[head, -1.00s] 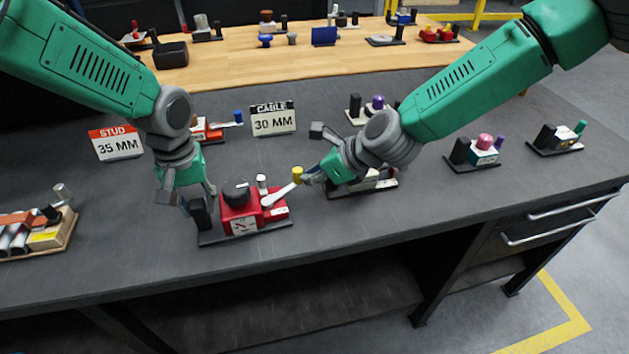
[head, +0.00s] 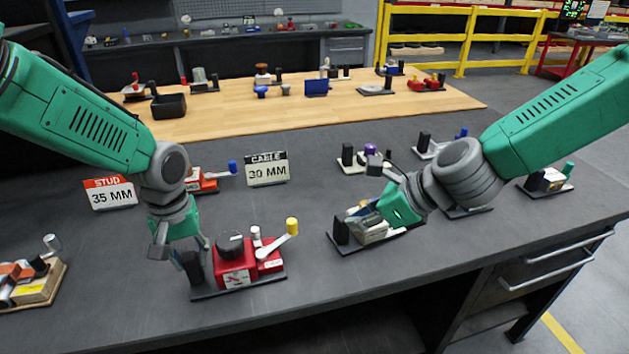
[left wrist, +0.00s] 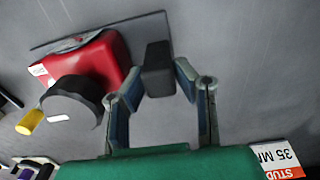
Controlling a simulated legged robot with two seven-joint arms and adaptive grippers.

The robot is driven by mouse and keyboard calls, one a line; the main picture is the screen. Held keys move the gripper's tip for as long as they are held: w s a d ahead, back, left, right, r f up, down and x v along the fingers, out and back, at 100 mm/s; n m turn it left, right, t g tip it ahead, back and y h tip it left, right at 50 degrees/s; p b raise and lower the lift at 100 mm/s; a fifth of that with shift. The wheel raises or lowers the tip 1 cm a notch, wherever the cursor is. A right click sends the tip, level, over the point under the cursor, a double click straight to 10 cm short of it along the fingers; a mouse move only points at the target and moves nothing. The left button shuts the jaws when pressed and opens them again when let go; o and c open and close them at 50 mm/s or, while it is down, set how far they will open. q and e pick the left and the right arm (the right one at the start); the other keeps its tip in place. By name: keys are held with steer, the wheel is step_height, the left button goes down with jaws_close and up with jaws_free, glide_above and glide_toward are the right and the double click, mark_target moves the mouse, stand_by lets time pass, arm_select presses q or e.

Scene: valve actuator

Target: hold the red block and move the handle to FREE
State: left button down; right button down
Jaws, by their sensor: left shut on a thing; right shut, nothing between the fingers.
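The red block (head: 235,262) stands on a dark base plate on the grey bench, with a black knob on top. Its white handle (head: 274,244) points up and right to a yellow tip (head: 291,226). A black post (head: 193,268) rises at the plate's left end. My left gripper (head: 190,252) is shut on this post; the left wrist view shows the post (left wrist: 157,68) between the fingers, beside the red block (left wrist: 90,60). My right gripper (head: 372,188) is shut and empty, to the right of the handle and apart from it. Label words are too small to read.
A similar grey device (head: 375,228) stands below my right gripper. A 30 MM sign (head: 267,169) and a 35 MM sign (head: 110,193) stand behind. A wooden tray device (head: 30,285) is at far left. Bare bench lies between the red block and the grey device.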

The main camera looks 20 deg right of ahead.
arm_select(q)
steer(key=c, duration=1.2)
jaws_free()
steer(key=shift+r, duration=0.1)
